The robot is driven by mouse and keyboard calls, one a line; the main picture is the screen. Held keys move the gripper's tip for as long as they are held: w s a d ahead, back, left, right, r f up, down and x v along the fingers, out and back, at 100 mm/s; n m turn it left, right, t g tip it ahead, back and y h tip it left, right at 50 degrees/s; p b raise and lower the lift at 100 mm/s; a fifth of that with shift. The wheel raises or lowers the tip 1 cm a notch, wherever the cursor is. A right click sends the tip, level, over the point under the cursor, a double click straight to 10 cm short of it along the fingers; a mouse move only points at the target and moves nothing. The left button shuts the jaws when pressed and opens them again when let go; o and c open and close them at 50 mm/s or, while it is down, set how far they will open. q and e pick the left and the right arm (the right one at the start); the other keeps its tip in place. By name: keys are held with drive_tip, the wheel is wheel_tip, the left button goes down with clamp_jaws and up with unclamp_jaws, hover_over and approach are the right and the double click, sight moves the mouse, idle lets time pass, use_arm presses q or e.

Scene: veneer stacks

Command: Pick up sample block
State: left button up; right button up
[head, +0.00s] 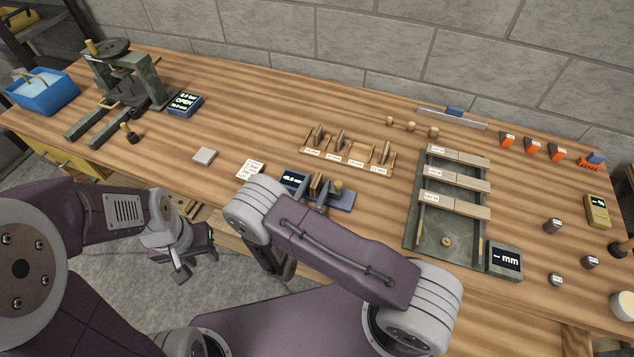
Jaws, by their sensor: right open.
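A small brown block (317,183) stands between the upright jaws of a small dark measuring fixture (343,199) near the table's front edge; it looks like the sample block, though no label on it can be read. My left gripper (193,255) hangs in front of the table edge, left of the fixture and apart from it; its finger gap is unclear. My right gripper (282,269) is mostly hidden behind my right arm, below and in front of the fixture. It is open and touches no block that I can see.
A dark tray (420,233) with pale strips lies right. A press (122,75) and blue bin (44,93) stand far left.

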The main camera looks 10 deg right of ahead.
sight(320, 173)
drive_tip(key=p+x, duration=0.1)
drive_tip(key=x, duration=0.3)
drive_tip(key=shift+w+a+r, duration=0.1)
drive_tip(key=shift+a+r, duration=0.05)
drive_tip(key=shift+w+d, duration=0.25)
drive_tip(key=shift+w, duration=0.15)
drive_tip(key=shift+s, duration=0.1)
clamp_jaws()
